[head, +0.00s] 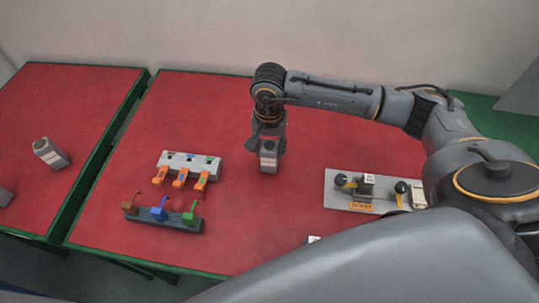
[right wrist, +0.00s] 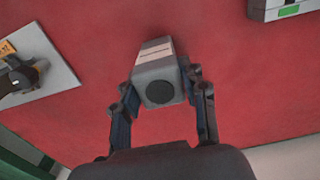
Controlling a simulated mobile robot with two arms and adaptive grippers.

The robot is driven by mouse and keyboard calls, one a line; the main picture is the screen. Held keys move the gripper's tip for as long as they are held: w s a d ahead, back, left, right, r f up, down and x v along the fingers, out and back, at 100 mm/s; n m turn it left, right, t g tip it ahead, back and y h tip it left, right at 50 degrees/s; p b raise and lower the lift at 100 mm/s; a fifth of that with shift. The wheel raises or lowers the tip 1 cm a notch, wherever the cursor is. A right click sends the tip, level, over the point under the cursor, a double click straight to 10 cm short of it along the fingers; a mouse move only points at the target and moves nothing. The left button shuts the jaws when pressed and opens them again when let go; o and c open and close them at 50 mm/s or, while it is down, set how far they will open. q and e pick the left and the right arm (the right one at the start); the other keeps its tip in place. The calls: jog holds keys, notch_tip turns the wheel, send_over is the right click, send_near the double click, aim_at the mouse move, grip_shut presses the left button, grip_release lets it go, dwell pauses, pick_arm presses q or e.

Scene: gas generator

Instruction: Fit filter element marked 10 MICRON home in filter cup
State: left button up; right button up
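My right gripper (head: 268,142) points down over the middle of the red table. Its two fingers (right wrist: 162,95) are closed against the sides of a grey block (right wrist: 160,82) with a dark round spot on its near end and a pale label. The block also shows under the gripper in the head view (head: 268,161); I cannot tell whether it touches the table. A similar grey block with a pale label (head: 50,153) is on the left table. I cannot read MICRON markings on either, nor make out which thing is the filter cup. My left gripper is not in view.
A grey plate with black fittings (head: 337,196) lies right. A gap separates the two tables. Red surface around the gripper is clear.

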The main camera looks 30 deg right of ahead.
jog(key=c, duration=0.3)
jog(key=shift+r+b, duration=0.5)
jog(key=shift+r, duration=0.05)
jog(key=s+a+r+b, duration=0.4)
jog(key=s+a+r, duration=0.4)
jog(key=s+r, duration=0.35)
jog(key=w+d+f+n, duration=0.3)
jog(key=d+f+n, duration=0.2)
jog(key=f+n, duration=0.1)
jog(key=shift+w+n, duration=0.35)
jog(key=shift+n, duration=0.35)
jog(key=shift+r, duration=0.1)
